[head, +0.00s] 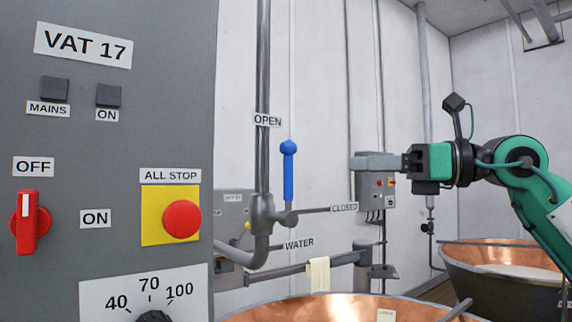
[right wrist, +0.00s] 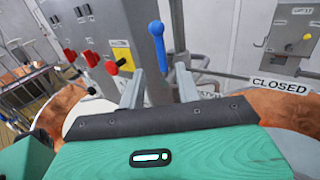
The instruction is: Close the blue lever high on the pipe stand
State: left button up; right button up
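The blue lever (head: 288,172) points straight up from its valve (head: 264,212) on the grey vertical pipe, below the OPEN label (head: 267,121). The CLOSED label (head: 344,208) is to the right of the valve, on a thin horizontal rod. My right gripper (head: 354,163) is to the right of the lever in the head view, pointing left, with a gap between them. In the right wrist view its two fingers (right wrist: 160,88) are spread and empty. The lever (right wrist: 158,50) shows beyond and between them. My left gripper is in neither view.
A grey VAT 17 control cabinet (head: 110,75) with a red stop button (head: 182,218) fills the left. A horizontal arm with a pale cloth (head: 318,273) is below the lever. Copper vats (head: 345,308) are at the bottom and right. A grey wall box (head: 376,192) is behind my gripper.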

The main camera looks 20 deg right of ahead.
jog(key=p, duration=0.5)
send_over(288, 213)
jog(key=d, duration=0.2)
jog(key=shift+x, duration=0.95)
jog(key=shift+s+a, duration=0.1)
jog(key=shift+s, duration=0.05)
jog(key=shift+c, duration=0.2)
grip_shut()
